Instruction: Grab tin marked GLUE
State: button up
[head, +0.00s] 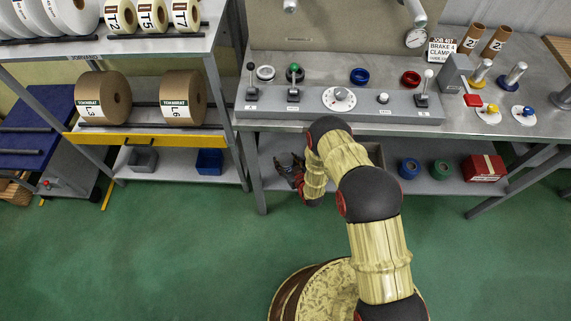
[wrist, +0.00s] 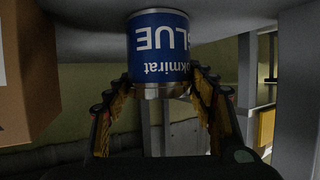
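The tin (wrist: 158,48) has a blue label with white letters and a bare metal rim. It shows upside down in the wrist view, its label reading GLUE, and stands against the grey shelf surface (wrist: 90,35) at the picture's top. My gripper (wrist: 162,75) has its fingers spread, one on each side of the tin near its metal rim. I cannot tell whether the fingers touch it. In the head view my gripper (head: 296,172) is at the lower shelf under the bench, and I cannot make out the tin there.
A brown box (wrist: 25,70) is close at the left in the wrist view. In the head view, blue tape (head: 409,168), green tape (head: 441,169) and a red box (head: 483,168) sit right on the lower shelf. The bench top (head: 330,112) is above. Green floor is open in front.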

jog(key=c, duration=0.9)
jog(key=shift+c, duration=0.2)
jog(key=shift+r, duration=0.1)
